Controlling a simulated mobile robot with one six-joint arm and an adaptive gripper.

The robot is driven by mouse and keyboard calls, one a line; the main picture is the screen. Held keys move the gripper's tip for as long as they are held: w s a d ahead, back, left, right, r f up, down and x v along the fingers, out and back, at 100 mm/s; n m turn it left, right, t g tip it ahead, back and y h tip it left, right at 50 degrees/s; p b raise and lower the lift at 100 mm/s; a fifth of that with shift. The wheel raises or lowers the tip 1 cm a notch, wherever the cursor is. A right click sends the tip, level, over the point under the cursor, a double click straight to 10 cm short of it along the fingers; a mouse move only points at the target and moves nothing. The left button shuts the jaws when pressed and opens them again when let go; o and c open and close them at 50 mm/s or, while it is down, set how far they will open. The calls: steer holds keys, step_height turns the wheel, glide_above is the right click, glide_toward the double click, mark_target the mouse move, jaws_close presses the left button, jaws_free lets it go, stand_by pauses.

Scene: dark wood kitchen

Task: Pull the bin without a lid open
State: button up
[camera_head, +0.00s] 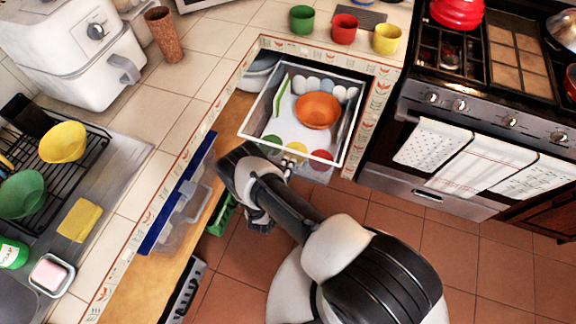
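A clear bin with a white rim (352,120) and no lid sits in the inner corner of the tiled counter. Its top is open, showing an orange bowl, several white eggs or cups, a green item and red, yellow and green round things. A second clear bin with a blue lid (180,193) stands on the wooden shelf to the left. My gripper (261,226) points down in front of the lidless bin's near left corner, right of the lidded bin. My wrist partly hides the near side. I cannot tell whether the fingers are open or touch the bin.
A green crate (222,214) lies low beside my gripper. The stove (470,130) with hanging towels (480,160) stands at the right. The tiled counter edge (372,110) frames the bin. Red floor tiles (400,205) are clear between my arm and the stove.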

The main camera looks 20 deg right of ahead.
steer(key=shift+o, duration=0.9)
steer(key=shift+f, duration=0.1)
steer(key=v, duration=1.2)
steer(key=shift+s, duration=0.15)
